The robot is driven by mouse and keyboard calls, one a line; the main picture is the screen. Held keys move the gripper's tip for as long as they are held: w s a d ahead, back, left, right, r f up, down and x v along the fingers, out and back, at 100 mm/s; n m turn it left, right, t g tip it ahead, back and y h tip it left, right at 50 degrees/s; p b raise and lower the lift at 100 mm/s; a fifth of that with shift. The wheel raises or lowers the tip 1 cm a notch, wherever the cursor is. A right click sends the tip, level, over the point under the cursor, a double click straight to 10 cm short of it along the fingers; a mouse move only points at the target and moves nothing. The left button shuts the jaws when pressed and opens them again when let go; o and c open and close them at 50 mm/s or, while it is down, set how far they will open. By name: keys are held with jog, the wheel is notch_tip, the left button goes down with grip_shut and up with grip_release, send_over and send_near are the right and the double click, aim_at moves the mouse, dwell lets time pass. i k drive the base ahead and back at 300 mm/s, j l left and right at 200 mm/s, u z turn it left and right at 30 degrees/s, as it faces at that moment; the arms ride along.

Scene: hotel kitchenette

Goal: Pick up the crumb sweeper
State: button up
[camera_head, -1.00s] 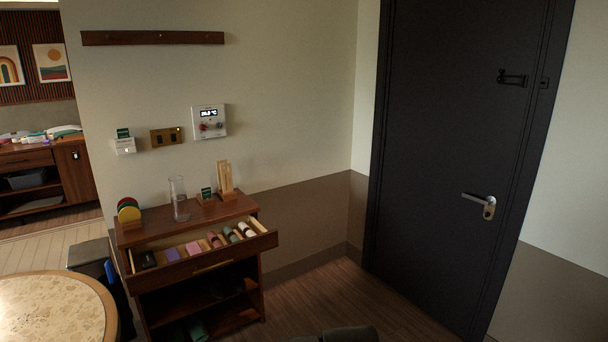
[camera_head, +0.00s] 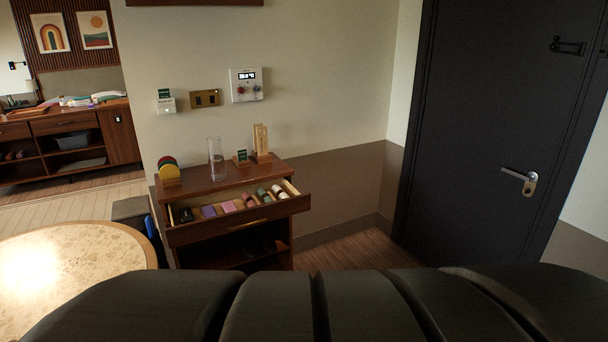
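I cannot make out a crumb sweeper for certain in the head view. The small wooden cabinet (camera_head: 225,184) against the wall has its top drawer (camera_head: 240,225) pulled open. In the drawer lie a black item (camera_head: 186,214), a purple item (camera_head: 208,211), pink items and several small rolls (camera_head: 263,194); they are too small to identify. The cabinet's lower shelves are dark and partly hidden. My gripper is not in view.
A large dark padded form (camera_head: 280,305) fills the bottom edge and hides the floor there. A round table (camera_head: 75,260) stands at the left, with a grey bin-like box (camera_head: 130,210) behind it. A dark door (camera_head: 490,150) is at the right. Some floor shows right of the cabinet.

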aim_at(185, 214)
jog(key=u, duration=1.75)
jog(key=z, duration=0.75)
jog(key=i+l+u, duration=0.35)
jog(key=i, duration=0.3)
jog(key=i+l+u, duration=0.4)
jog(key=i+l, duration=0.2)
jog(key=i+l+u, duration=0.35)
jog(key=i+l, duration=0.15)
jog(key=l, duration=0.35)
